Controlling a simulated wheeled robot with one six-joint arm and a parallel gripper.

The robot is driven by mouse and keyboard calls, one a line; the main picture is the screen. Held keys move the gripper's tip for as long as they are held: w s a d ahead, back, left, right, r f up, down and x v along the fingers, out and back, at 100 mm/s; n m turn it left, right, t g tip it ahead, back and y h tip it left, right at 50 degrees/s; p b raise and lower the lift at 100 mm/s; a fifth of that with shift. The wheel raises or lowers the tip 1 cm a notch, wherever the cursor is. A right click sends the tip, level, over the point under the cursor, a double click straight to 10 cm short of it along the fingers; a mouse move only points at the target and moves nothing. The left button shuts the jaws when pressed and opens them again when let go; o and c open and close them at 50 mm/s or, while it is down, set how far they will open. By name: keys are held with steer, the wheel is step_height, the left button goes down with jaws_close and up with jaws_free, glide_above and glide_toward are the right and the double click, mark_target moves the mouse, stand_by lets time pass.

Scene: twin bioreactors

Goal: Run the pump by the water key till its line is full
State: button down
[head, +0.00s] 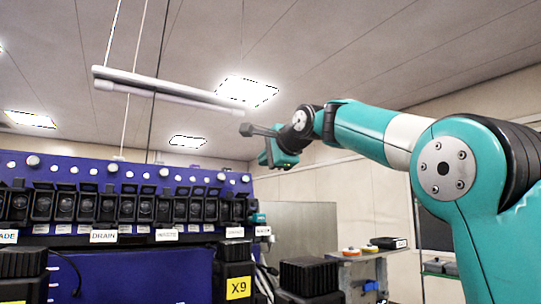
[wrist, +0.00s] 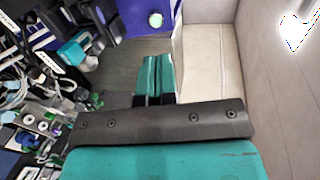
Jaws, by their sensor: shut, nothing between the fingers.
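A row of black pump heads (head: 135,207) runs along the blue panel at the left of the head view, with white labels below it. Labels reading DRAIN (head: 103,236) and WASTE (head: 166,235) are legible. Labels at the right end are too small to read surely, so I cannot tell which key is the water key. The pump's line and how full it is cannot be made out. My gripper (head: 268,160) is raised above and right of the row's right end, apart from it. It is shut and empty. Its teal fingers also show in the wrist view (wrist: 155,75).
Black-capped containers stand in front of the panel, one marked X9 (head: 238,287). A bench (head: 365,257) with small items stands behind at the right. A white tube bar (head: 165,88) hangs overhead. Cluttered tubing and fittings (wrist: 45,110) fill the left of the wrist view.

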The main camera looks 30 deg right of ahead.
mark_target(245, 177)
steer(key=shift+p+x, duration=1.6)
steer(key=shift+x, duration=2.35)
steer(key=shift+w, duration=0.15)
steer(key=shift+p+x, duration=0.7)
steer(key=shift+x, duration=0.25)
steer(key=shift+w+f, duration=0.15)
steer(key=shift+w, duration=0.1)
steer(key=shift+b+v, duration=0.55)
steer(key=shift+v, duration=0.7)
steer(key=shift+s, duration=0.15)
steer(key=b+v, duration=0.1)
steer(key=v, duration=0.5)
steer(key=shift+b, duration=0.35)
